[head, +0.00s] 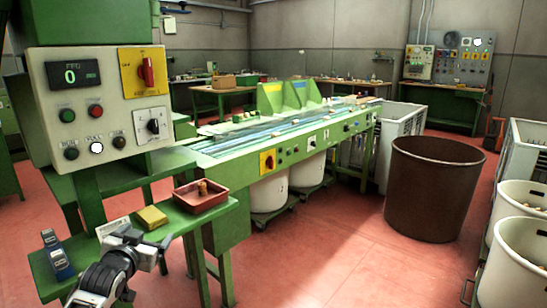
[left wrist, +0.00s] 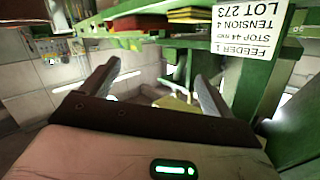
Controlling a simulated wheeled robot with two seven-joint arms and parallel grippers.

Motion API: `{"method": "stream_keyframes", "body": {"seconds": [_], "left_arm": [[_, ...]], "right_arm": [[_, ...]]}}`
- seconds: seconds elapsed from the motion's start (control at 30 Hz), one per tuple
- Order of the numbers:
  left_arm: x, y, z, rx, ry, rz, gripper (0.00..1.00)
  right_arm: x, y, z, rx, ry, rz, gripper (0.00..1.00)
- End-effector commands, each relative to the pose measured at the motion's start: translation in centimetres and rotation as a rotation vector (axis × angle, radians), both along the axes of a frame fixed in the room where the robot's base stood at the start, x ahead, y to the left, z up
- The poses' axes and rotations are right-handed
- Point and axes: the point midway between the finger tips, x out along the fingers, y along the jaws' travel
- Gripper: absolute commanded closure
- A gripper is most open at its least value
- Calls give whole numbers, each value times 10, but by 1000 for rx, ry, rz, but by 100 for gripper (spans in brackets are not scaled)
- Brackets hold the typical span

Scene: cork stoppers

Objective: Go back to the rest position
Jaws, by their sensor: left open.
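My left gripper (head: 142,240) is at the lower left of the head view, close to the front edge of the green bench (head: 215,212). In the left wrist view its two fingers stand apart with nothing between them, so the gripper (left wrist: 152,88) is open and empty. A red tray (head: 184,203) on the bench holds a small cork-coloured piece (head: 203,187). The tray also shows at the top of the left wrist view (left wrist: 135,23). My right gripper is in neither view.
A yellow block (head: 151,218) and a blue-grey device (head: 57,256) sit on the bench near the gripper. A printed label (left wrist: 257,28) hangs at the bench edge. A control box (head: 95,105) stands above. A brown bin (head: 432,190) stands on open red floor at right.

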Motion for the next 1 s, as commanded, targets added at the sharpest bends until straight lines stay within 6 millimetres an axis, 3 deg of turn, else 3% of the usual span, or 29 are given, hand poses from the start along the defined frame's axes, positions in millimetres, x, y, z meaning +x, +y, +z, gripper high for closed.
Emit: {"method": "stream_keyframes", "body": {"seconds": [0.17,0.27,0.4,0.5,0.63,0.8,1.0], "left_arm": [[-54,-41,-63,-26,85,-67,13],[-98,-70,-99,-57,144,-110,13],[-182,-113,-144,-129,243,-169,13],[-244,-140,-162,-192,312,-196,13],[-305,-163,-167,-262,379,-210,13],[-342,-174,-164,-309,419,-210,13],[-346,-175,-164,-313,423,-210,13]], "right_arm": [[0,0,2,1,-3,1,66],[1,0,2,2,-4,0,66],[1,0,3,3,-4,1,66],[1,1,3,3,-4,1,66],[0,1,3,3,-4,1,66],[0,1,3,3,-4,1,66],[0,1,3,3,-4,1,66]]}}
